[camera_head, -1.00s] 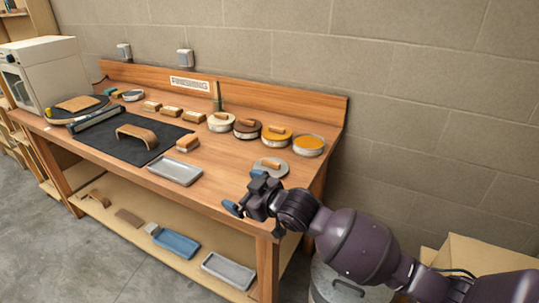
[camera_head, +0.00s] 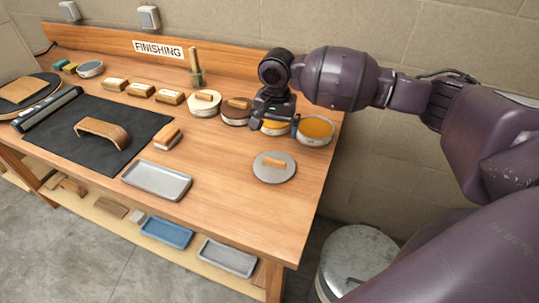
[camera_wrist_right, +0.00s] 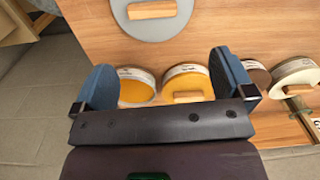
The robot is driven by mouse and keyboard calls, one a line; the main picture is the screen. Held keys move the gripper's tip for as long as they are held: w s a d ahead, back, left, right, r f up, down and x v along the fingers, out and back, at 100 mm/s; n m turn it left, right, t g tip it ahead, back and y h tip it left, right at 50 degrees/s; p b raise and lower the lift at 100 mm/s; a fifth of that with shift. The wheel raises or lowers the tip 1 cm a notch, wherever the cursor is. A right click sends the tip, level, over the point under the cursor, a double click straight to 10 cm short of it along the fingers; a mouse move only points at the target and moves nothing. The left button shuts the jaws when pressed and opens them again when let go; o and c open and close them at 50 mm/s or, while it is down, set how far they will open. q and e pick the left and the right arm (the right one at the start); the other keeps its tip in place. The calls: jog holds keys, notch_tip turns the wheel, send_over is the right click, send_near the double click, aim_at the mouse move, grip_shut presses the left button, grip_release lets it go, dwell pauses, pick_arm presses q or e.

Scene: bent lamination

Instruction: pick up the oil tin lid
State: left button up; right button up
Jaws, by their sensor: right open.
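A grey round lid (camera_head: 287,174) with a wooden block handle lies flat on the bench; it also shows at the top of the wrist view (camera_wrist_right: 175,34). An open tin with amber contents (camera_head: 316,128) stands behind it, also in the wrist view (camera_wrist_right: 136,91). Tin labels are too small to read. My right gripper (camera_head: 274,127) is open and empty, above the orange-topped tin (camera_head: 274,131), which it partly hides. In the wrist view the spread blue fingers (camera_wrist_right: 165,68) frame the two amber tins, with the grey lid beyond them. My left gripper is out of view.
A brown tin (camera_head: 235,118) and a cream tin (camera_head: 205,109) stand left of my gripper. A grey tray (camera_head: 157,180), a sanding block (camera_head: 168,137) and a black mat (camera_head: 60,138) lie further left.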

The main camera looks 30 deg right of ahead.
aim_at(274, 160)
jog(key=shift+m, duration=0.7)
jog(key=f, duration=0.2)
jog(key=s+f, duration=0.1)
jog(key=f, duration=0.1)
jog(key=shift+s, duration=0.15)
jog(key=shift+f, duration=1.15)
jog(key=f, duration=0.4)
jog(key=shift+a+f, duration=0.1)
jog(key=shift+a, duration=0.15)
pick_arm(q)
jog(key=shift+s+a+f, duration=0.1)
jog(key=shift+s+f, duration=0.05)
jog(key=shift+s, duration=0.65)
pick_arm(e)
jog(key=c, duration=0.9)
